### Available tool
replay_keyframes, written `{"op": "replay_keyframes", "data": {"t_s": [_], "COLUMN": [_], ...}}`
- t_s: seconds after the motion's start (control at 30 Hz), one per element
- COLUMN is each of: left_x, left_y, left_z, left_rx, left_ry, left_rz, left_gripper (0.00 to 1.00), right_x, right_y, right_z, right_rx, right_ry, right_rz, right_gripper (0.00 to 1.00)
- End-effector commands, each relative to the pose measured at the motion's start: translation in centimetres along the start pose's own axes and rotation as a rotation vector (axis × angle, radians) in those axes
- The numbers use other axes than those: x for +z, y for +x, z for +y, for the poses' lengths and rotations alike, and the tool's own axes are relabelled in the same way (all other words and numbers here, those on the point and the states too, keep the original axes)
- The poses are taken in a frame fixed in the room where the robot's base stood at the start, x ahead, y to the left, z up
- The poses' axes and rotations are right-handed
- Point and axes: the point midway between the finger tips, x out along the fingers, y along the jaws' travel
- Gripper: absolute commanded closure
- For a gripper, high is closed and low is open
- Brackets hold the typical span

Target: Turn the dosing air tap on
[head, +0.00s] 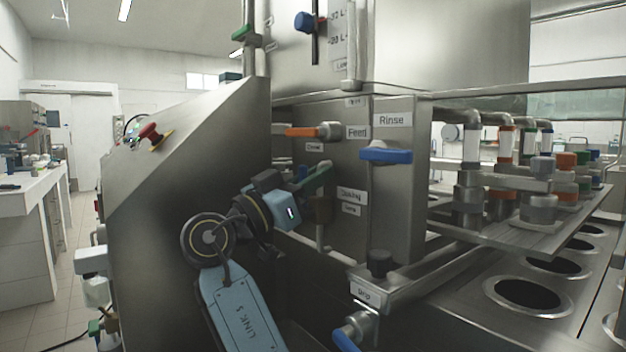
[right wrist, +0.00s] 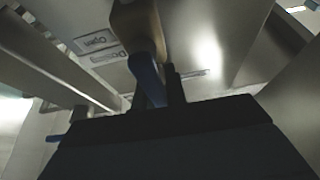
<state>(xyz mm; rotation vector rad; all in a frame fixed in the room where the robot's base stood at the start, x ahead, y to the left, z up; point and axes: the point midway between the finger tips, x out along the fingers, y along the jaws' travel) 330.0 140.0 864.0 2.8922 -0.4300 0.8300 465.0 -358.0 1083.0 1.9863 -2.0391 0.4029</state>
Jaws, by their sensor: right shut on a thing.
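The dosing air tap has a brass-brown body (head: 322,209) beside the label starting "Dosing" (head: 352,194), on the steel panel's left part. In the right wrist view its body (right wrist: 137,27) is at the top, and a blue lever (right wrist: 147,78) runs down from it between my fingers. My right gripper (head: 306,190) is at the tap in the head view and hides most of the lever. In the right wrist view the gripper (right wrist: 160,90) is shut on the lever. A dark green piece (head: 318,178) shows by the fingers; I cannot tell what it belongs to. My left gripper is out of view.
An orange-handled feed tap (head: 303,132) sits just above my gripper. A blue rinse handle (head: 386,155) is to the right, and a black knob (head: 379,263) is below right. A sloping steel side panel (head: 190,200) stands left of my arm.

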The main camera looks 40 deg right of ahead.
Motion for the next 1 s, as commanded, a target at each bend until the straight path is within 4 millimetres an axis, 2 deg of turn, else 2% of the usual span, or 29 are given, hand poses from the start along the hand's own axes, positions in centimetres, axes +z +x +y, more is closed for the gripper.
{"op": "replay_keyframes", "data": {"t_s": [0.17, 0.2, 0.37, 0.6, 0.73, 0.87, 1.0], "left_x": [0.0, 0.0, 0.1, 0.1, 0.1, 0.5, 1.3], "left_y": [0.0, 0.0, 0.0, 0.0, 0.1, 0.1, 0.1], "left_z": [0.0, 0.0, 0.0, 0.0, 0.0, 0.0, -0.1], "left_rx": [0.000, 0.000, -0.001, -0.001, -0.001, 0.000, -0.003], "left_ry": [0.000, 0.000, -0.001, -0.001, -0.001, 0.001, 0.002], "left_rz": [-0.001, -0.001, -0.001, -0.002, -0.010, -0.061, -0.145], "left_gripper": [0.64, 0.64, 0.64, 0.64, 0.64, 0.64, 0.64], "right_x": [-0.1, -0.1, -0.1, -0.1, -0.1, -0.1, -0.2], "right_y": [-0.5, -0.5, -0.4, -0.1, -0.8, -2.6, -5.8], "right_z": [0.0, 0.0, 0.0, 0.0, -0.1, -0.1, -0.1], "right_rx": [-0.006, -0.006, -0.005, -0.001, -0.004, -0.006, -0.007], "right_ry": [0.005, 0.005, 0.004, 0.002, 0.002, -0.001, 0.000], "right_rz": [0.005, 0.005, 0.004, 0.003, 0.003, 0.002, 0.003], "right_gripper": [1.00, 0.85, 0.65, 0.65, 0.65, 0.65, 0.65]}}
